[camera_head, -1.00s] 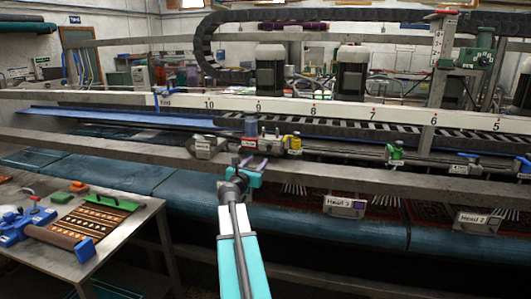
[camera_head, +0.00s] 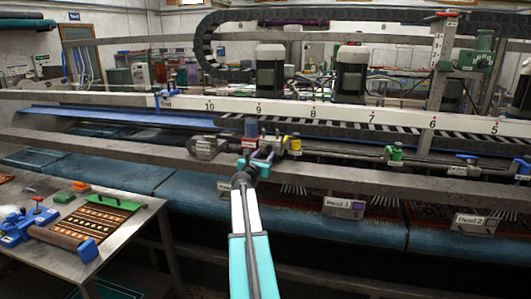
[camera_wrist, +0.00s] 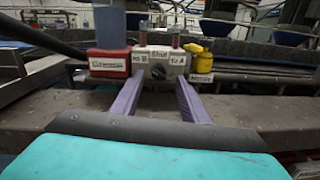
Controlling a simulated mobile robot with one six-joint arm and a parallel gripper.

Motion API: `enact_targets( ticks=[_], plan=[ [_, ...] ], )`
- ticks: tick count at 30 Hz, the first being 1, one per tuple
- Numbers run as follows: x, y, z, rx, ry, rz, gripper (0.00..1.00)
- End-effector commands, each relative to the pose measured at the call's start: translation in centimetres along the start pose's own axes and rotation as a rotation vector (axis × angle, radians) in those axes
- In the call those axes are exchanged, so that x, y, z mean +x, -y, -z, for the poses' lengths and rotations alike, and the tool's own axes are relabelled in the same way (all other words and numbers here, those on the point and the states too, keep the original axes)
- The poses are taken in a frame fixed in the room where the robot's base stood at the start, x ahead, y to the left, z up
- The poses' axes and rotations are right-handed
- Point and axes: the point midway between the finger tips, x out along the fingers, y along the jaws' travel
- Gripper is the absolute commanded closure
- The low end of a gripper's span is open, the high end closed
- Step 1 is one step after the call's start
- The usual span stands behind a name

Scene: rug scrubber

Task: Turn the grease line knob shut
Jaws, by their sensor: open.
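The grease line knob (camera_wrist: 157,71) is a small dark knob on the front of a pale block (camera_wrist: 177,57) in the wrist view. The block carries labels that seem to read "To B", "Shut" and "To A". I cannot tell which label the knob points to. My gripper (camera_wrist: 160,84) is open, its two purple fingers reaching toward the block, one on each side below the knob. The fingers appear empty, and I cannot tell whether they touch the block. In the head view my gripper (camera_head: 262,162) is just in front of the block, partly hiding it.
A red-based unit (camera_wrist: 108,62) with a label adjoins the block on the left. A yellow unit (camera_wrist: 201,62) stands on the right. A grey rail (camera_head: 340,178) runs below and in front. A side table (camera_head: 120,225) with a small rug is at the left.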

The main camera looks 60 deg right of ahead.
Motion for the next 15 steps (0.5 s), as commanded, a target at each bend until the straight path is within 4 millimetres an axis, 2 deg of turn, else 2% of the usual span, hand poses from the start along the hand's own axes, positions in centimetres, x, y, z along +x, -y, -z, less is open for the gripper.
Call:
enact_targets(
  ticks=[6,15],
  plan=[
    [2.1,0.0,-0.1,0.0,0.0,0.0,0.59],
    [3.2,0.1,0.0,0.0,0.0,0.001,0.59]
  ],
)
